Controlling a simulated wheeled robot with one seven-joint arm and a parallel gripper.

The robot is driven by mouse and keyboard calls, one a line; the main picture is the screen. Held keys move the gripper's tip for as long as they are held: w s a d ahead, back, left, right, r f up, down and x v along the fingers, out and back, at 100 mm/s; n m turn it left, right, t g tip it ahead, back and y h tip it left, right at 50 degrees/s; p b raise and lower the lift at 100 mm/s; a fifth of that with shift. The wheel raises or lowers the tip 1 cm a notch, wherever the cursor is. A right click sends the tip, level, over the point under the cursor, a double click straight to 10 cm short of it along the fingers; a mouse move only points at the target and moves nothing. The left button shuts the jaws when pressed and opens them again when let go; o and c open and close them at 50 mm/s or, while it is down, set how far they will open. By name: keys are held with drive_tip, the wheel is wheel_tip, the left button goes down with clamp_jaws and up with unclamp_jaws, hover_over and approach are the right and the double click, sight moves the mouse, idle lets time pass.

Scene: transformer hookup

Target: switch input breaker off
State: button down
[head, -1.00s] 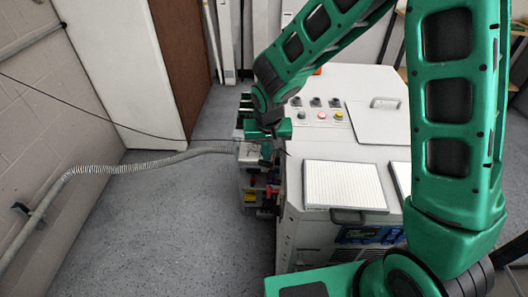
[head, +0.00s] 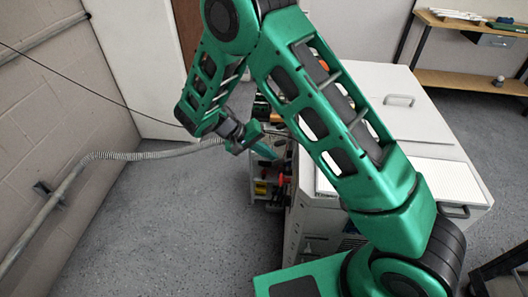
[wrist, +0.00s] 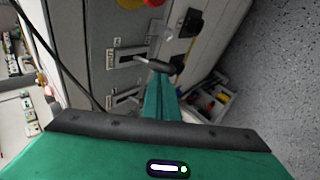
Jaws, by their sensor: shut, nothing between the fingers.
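In the wrist view, a breaker lever with a black handle (wrist: 150,64) sticks out of a slotted metal plate (wrist: 122,57) on a grey panel. A second slotted plate (wrist: 122,99) lies just below it, partly hidden by my gripper. I cannot tell by any label which is the input breaker. My gripper (wrist: 160,82) is shut and empty, its fingertips close to the black handle; I cannot tell whether they touch. In the head view my gripper (head: 268,152) points at the side of the white transformer cabinet (head: 430,110); the levers are not clear there.
A red and yellow button (wrist: 143,2) sits at the wrist view's top edge. A bin of loose parts (wrist: 208,100) stands beyond the panel. A dark cable runs near the arm, and a grey corrugated conduit (head: 140,155) runs along the wall.

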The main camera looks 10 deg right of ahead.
drive_tip(key=shift+f, duration=0.3)
idle(0.5)
drive_tip(key=shift+w, duration=0.1)
drive_tip(key=w+v, duration=0.1)
drive_tip(key=v, duration=1.2)
drive_tip(key=shift+w+r, duration=0.3)
drive_tip(key=shift+r, duration=0.05)
drive_tip(key=shift+d, duration=0.1)
